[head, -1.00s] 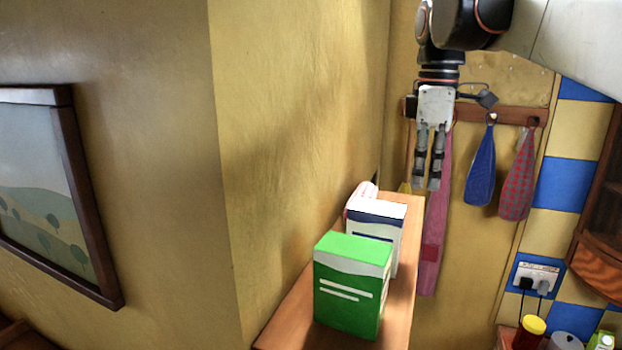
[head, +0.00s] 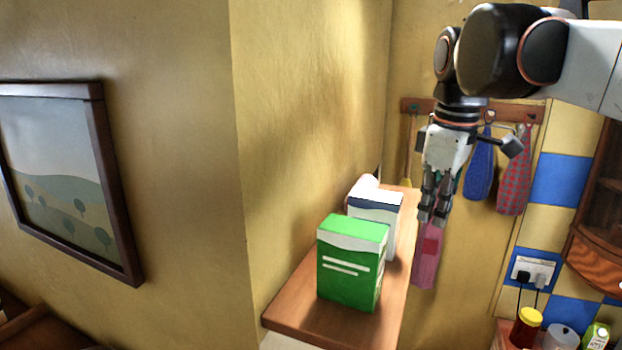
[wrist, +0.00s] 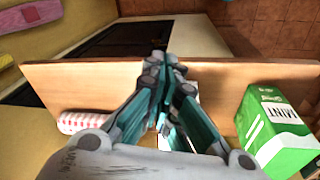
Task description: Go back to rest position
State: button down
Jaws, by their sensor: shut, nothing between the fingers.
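My gripper (head: 433,215) hangs fingers-down on the right side of the head view, above and beside the right edge of a wooden shelf (head: 290,312). Its fingers are shut with nothing between them. In the wrist view my gripper (wrist: 163,70) points over the shelf (wrist: 70,82), its fingertips close together. A green box (head: 352,262) stands on the shelf; it also shows at the right of the wrist view (wrist: 275,130). The fingers appear apart from it.
Cloths (head: 515,170) hang from a rack (head: 415,105). A framed picture (head: 60,190) is on the left wall. Jars (head: 526,328) stand at the lower right.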

jog(key=s+f+m+t, duration=0.3)
jog(key=s+f+m, duration=0.3)
jog(key=f, duration=0.5)
jog(key=s+f+m+t, duration=0.2)
jog(key=s+f+m, duration=0.2)
jog(key=s+f, duration=0.6)
notch_tip(320, 180, down, 31)
jog(key=w+b, duration=0.1)
jog(key=b, duration=3)
jog(key=shift+w+a+f, duration=0.2)
jog(key=shift+w+a, duration=0.1)
jog(key=shift+a, duration=0.05)
jog(key=shift+s, duration=0.15)
